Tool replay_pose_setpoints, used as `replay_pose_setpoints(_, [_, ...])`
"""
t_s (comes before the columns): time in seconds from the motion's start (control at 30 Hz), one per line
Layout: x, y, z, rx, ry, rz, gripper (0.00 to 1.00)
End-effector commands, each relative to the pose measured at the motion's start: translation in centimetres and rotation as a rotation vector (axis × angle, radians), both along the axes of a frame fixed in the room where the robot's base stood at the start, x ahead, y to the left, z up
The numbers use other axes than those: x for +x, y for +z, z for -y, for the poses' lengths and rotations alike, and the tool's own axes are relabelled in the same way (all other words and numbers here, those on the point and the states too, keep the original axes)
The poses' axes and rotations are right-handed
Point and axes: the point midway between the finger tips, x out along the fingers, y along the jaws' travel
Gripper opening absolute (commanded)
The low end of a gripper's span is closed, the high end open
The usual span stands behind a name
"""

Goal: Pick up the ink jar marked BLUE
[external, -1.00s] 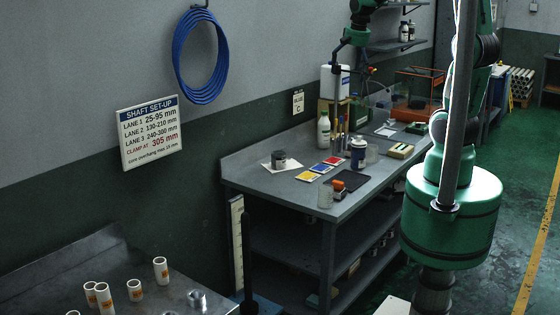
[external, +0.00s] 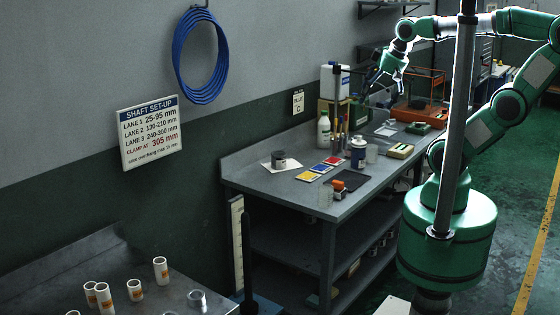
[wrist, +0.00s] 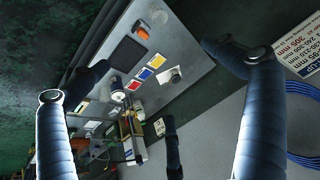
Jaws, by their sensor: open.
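A dark grey jar (external: 279,159) stands on a white sheet nearer the bench's left end; this jar also shows in the wrist view (wrist: 175,77). No lettering on either jar is readable, so I cannot tell which is marked BLUE. My gripper (external: 372,88) is open and empty, high above the back of the bench, apart from both jars. In the wrist view its dark fingers are spread wide around the bench scene (wrist: 155,60).
Blue, red and yellow cards (external: 320,168) and a dark mat (external: 351,180) lie on the bench. A white bottle (external: 323,130), upright tools and an orange-framed unit (external: 418,105) stand toward the back. A vertical pole (external: 459,100) crosses the view before my arm.

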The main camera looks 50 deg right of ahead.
Motion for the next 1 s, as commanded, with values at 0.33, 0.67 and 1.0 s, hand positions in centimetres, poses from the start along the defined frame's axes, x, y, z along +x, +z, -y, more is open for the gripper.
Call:
replay_pose_setpoints(0.33, [-1.55,-1.01,-0.83,-0.019,0.063,0.020,1.00])
replay_pose_setpoints(0.67, [-1.51,-0.98,-0.81,-0.019,0.061,0.020,0.78])
replay_pose_setpoints(1.0, [-1.18,-0.87,-0.65,-0.018,0.055,0.016,0.78])
